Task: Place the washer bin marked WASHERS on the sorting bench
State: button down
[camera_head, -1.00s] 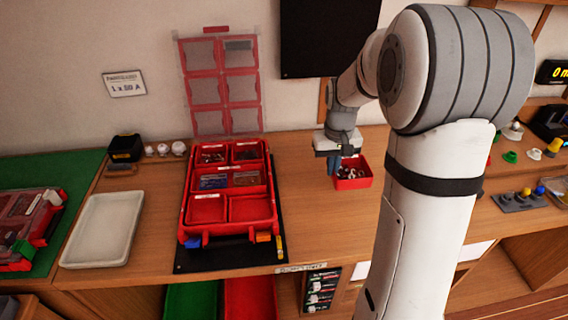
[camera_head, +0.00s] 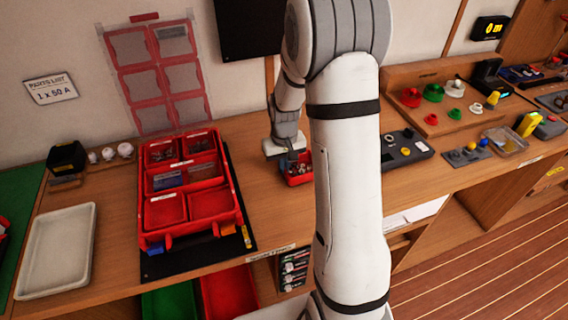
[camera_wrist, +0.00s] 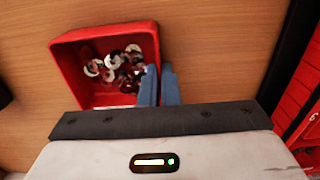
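A small open red bin (camera_head: 298,181) holding several metal washers is on the wooden bench, partly hidden by my arm in the head view. In the wrist view the red bin (camera_wrist: 64,80) shows washers (camera_wrist: 118,70) inside; no WASHERS label can be read. My gripper (camera_wrist: 160,84) has its two blue fingers close together, one on each side of the bin's right wall, pinching it. In the head view my gripper (camera_head: 288,160) points down at the bin's edge. Whether the bin is clear of the surface cannot be told.
A pale tray (camera_head: 57,250) lies farther left. To the right are a grey box with buttons (camera_head: 405,148) and coloured knobs (camera_head: 432,92). Bare bench surrounds the bin.

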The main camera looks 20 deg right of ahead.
jog(key=c, duration=2.1)
grip_release()
jog(key=shift+f, duration=0.15)
jog(key=o, duration=0.4)
notch_tip(320, 180, up, 11)
jog(key=s+a+r+t, duration=0.1)
jog(key=s+r, duration=0.1)
jog(key=s, duration=0.5)
jog(key=s+a+r+t, duration=0.1)
jog(key=s+a+r, duration=0.1)
jog(key=s, duration=0.5)
jog(key=s+a+r+b, duration=0.1)
jog(key=s+a+r, duration=0.1)
jog(key=s, duration=0.5)
jog(key=shift+s+a+r+t, duration=0.1)
jog(key=shift+r+t, duration=0.3)
jog(key=shift+r, duration=0.4)
